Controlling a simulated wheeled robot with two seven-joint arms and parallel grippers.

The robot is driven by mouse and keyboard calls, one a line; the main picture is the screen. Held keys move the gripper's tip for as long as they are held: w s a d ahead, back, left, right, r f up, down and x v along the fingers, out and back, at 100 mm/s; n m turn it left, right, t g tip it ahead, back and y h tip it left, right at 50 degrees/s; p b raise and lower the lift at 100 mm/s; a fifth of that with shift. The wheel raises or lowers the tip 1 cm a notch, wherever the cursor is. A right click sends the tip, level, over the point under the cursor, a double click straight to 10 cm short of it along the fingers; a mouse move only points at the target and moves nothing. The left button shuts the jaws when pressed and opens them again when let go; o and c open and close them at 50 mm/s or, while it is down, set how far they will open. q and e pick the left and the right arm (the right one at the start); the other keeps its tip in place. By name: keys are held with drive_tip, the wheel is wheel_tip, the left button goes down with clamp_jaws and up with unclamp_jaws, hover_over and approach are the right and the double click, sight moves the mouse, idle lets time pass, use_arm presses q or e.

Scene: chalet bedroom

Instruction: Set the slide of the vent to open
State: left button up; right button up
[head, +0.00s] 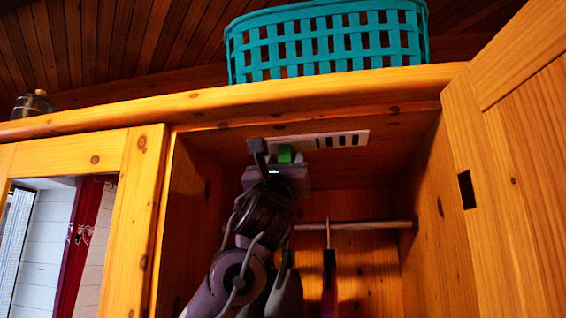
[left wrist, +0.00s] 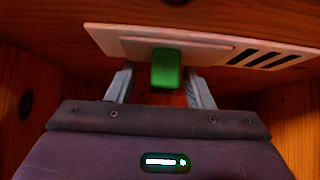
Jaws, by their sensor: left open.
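The vent (head: 352,139) is a pale plate on the ceiling inside the open wardrobe. In the left wrist view the vent (left wrist: 215,47) has dark open slots at its right end, and its left part looks covered. The slide's green knob (head: 285,154) hangs below the plate; it also shows in the left wrist view (left wrist: 166,68). My left gripper (head: 279,152) is raised up to the vent, open. In the left wrist view the fingers of my left gripper (left wrist: 158,79) stand on either side of the knob, with gaps visible. My right gripper is out of view.
A teal basket (head: 328,42) sits on top of the wardrobe (head: 250,98). The wardrobe door (head: 510,150) stands open at right. A rail (head: 375,225) with hangers runs below the vent. A small pot (head: 33,104) stands on the left.

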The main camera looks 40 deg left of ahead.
use_arm(q)
drive_tip(key=b+v, duration=0.4)
drive_tip(key=v, duration=0.3)
drive_tip(key=shift+s+f, duration=0.25)
drive_tip(key=shift+f, duration=0.05)
